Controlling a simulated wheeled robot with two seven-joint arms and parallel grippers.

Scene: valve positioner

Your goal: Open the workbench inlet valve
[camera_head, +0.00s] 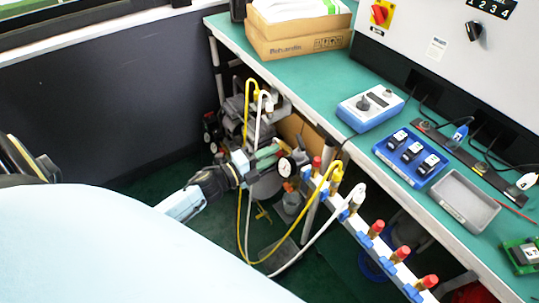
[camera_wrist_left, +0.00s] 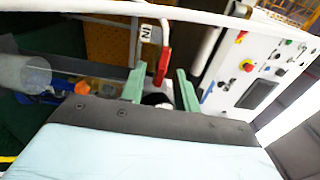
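In the left wrist view, a red lever handle (camera_wrist_left: 163,62) shows beside a white tag marked "IN" (camera_wrist_left: 146,33) on a pale pipe. My left gripper (camera_wrist_left: 160,73) has its two green fingers spread, one on each side of the lever's lower end, with a visible gap to both. I cannot tell how deep the lever sits between them. In the head view my left gripper (camera_head: 267,157) is below the bench's left edge, beside hoses and fittings. The valve cannot be made out clearly there. My right gripper is in neither view.
The green-topped workbench (camera_head: 300,75) holds a cardboard box (camera_head: 298,40), a blue meter (camera_head: 370,107), a blue tray (camera_head: 411,157) and a grey tray (camera_head: 465,200). Yellow (camera_head: 240,215) and white hoses (camera_head: 318,235) loop close to my gripper. A manifold (camera_head: 365,238) with red-capped fittings runs along the bench front.

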